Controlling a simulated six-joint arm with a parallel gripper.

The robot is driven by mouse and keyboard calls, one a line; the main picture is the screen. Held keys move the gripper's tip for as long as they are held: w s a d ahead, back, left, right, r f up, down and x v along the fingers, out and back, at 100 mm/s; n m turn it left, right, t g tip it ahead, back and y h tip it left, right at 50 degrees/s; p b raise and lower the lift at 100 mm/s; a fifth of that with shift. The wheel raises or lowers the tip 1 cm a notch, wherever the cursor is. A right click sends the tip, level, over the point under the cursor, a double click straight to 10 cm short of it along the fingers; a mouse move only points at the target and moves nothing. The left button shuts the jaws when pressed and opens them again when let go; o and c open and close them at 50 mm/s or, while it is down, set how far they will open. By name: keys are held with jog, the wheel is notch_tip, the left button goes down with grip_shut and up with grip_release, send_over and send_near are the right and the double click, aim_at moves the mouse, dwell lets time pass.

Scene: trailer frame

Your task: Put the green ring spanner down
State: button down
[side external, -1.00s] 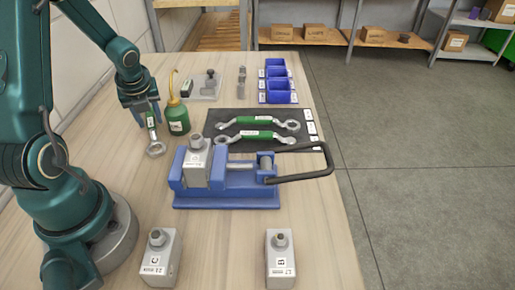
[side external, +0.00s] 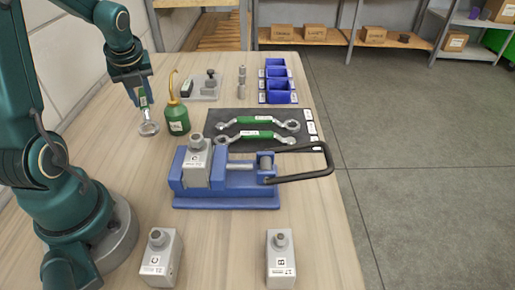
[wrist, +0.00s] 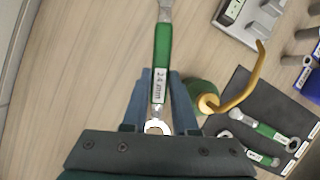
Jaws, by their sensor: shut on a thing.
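My gripper (side external: 139,84) is shut on a green ring spanner (side external: 143,101) over the left part of the bench, left of the oil can. The spanner hangs below the jaws with a silver ring end lowest; I cannot tell whether that end touches the bench. In the wrist view the spanner's green handle (wrist: 161,62) carries a "24 mm" label and runs between the fingers (wrist: 159,106). Two other green-handled ring spanners (side external: 254,120) (side external: 252,135) lie on the dark mat (side external: 219,116), also partly visible in the wrist view.
A green oil can (side external: 177,119) with a curved spout stands close right of the held spanner. A blue vise (side external: 228,200) holding a grey block (side external: 195,165) is in front of the mat. Blue bins (side external: 280,97) and a grey tray (side external: 207,94) stand behind.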

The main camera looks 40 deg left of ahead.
aim_at(147, 101)
notch_tip(147, 101, up, 4)
jog(key=shift+w+f, duration=0.1)
jog(key=shift+f, duration=0.05)
jog(key=shift+w+d+n, duration=0.2)
jog(key=shift+d+n, duration=0.2)
jog(key=shift+d, duration=0.05)
jog(key=w+d+r+n+g+h, duration=0.1)
jog(key=d+r+n+g+h, duration=0.15)
jog(key=d+n, duration=0.8)
jog(key=w+d+r+n+g+h, duration=0.15)
jog(key=d+r+n+g, duration=0.25)
jog(key=d+n, duration=0.65)
jog(key=w+a+f+n+t+h, duration=0.1)
jog(key=w+f+n+t+h, duration=0.25)
jog(key=w+n, duration=1)
jog(key=shift+w+a+f+n+t, duration=0.75)
jog(key=shift+w+a+f+n, duration=0.4)
jog(key=shift+n, duration=1.2)
jog(key=shift+w+a+f+n+t, duration=0.85)
jog(key=shift+a+f+n, duration=0.45)
jog(key=shift+n, duration=1.05)
jog(key=shift+w+a+f+n+t, duration=0.7)
jog(key=shift+w+a+f+n, duration=0.45)
jog(key=shift+n, duration=1.2)
jog(key=shift+s+a+f, duration=0.1)
jog(key=shift+f, duration=1.2)
jog(key=shift+a+f, duration=0.1)
jog(key=shift+f, duration=1.15)
